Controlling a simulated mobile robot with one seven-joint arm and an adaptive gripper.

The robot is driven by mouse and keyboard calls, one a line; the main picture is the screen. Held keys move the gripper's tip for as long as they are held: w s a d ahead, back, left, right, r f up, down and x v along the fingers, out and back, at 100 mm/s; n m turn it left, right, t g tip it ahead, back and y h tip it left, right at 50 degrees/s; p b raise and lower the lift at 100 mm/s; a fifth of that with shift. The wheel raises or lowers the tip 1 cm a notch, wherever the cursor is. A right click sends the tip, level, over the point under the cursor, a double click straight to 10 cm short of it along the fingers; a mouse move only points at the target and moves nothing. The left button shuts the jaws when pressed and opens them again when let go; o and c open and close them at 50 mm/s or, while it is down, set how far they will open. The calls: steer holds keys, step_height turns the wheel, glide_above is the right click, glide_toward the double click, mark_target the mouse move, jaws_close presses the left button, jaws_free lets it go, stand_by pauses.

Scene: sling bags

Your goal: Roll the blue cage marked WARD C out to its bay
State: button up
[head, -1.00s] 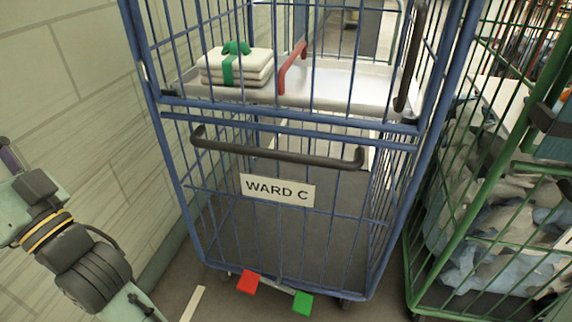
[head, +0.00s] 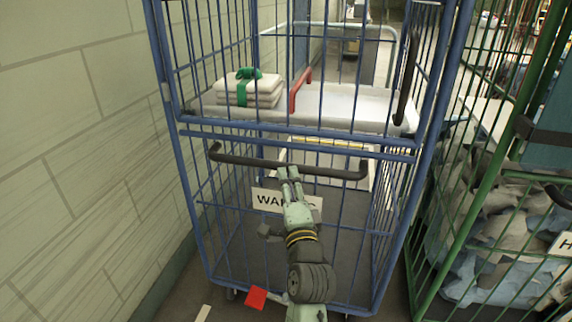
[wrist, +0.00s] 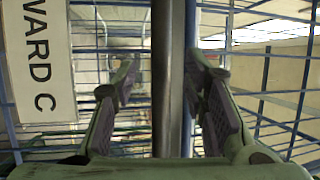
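The blue cage (head: 163,55) stands upright in front of me, with a WARD C sign (head: 266,199) on its front, partly covered by my arm. The sign also shows in the wrist view (wrist: 40,60). A dark push handle (head: 235,159) runs across the front above the sign. My gripper (head: 288,174) is at the middle of this handle. In the wrist view my gripper (wrist: 165,82) is open, with the handle (wrist: 167,60) between its fingers and a gap on either side. A red pedal (head: 256,298) shows at the cage's lower front; my arm covers the area right of it.
White folded linen with a green band (head: 247,88) lies on the cage's shelf, beside a red bar (head: 298,92). A block wall (head: 80,150) stands close on the left. A green cage (head: 480,200) full of laundry stands close on the right. A pale floor strip (head: 203,313) shows at lower left.

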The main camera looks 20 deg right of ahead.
steer(key=p+x, duration=0.1)
steer(key=x, duration=0.5)
steer(key=shift+w+r, duration=0.1)
steer(key=shift+w, duration=0.05)
jaws_close()
stand_by(0.4)
